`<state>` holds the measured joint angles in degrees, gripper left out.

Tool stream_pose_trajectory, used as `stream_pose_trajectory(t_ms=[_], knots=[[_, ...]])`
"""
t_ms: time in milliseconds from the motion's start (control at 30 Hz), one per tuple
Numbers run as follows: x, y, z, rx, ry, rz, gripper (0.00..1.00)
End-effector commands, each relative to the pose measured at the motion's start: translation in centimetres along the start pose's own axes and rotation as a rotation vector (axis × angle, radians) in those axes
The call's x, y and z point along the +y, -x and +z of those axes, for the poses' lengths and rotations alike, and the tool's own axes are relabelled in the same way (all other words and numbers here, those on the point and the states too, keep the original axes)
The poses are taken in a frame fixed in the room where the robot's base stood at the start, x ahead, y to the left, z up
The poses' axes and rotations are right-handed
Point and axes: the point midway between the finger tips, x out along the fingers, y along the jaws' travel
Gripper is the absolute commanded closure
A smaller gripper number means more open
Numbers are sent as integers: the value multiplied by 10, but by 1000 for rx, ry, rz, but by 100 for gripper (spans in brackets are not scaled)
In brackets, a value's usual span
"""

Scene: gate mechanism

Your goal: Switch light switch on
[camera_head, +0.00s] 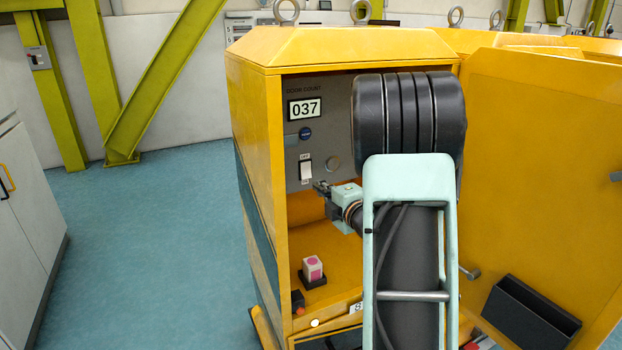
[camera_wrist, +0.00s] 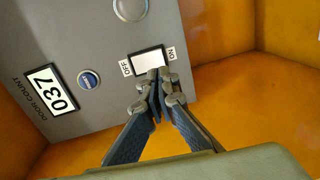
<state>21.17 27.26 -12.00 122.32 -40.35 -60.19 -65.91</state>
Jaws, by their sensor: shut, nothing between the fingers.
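The light switch (camera_head: 305,170) is a white rocker in a dark frame on the grey panel inside the yellow cabinet. OFF is marked above it and ON below it. In the wrist view the switch (camera_wrist: 148,61) lies just beyond my fingertips, with OFF to its left and ON to its right. My gripper (camera_head: 322,187) is shut and empty, just below and right of the switch in the head view. In the wrist view my gripper (camera_wrist: 156,88) overlaps the switch's lower edge. I cannot tell whether the fingertips touch it, nor which way the rocker is tilted.
The panel also holds a counter display (camera_head: 305,109) reading 037, a blue button (camera_head: 305,133) and a round grey knob (camera_head: 333,163). A white block with a pink mark (camera_head: 313,267) stands on the cabinet floor. The open yellow door (camera_head: 540,170) is at the right.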

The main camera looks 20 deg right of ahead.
Motion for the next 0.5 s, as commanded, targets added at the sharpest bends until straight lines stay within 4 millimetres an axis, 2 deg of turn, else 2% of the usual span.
stream_pose_trajectory(t_ms=[100, 200, 333, 500], knots=[[1, -24, -1, 3, 0, 0, 100], [1, -38, -1, 2, 1, 0, 100], [1, -52, 0, 1, 1, 0, 100], [0, -59, 0, 1, 1, 0, 100]])
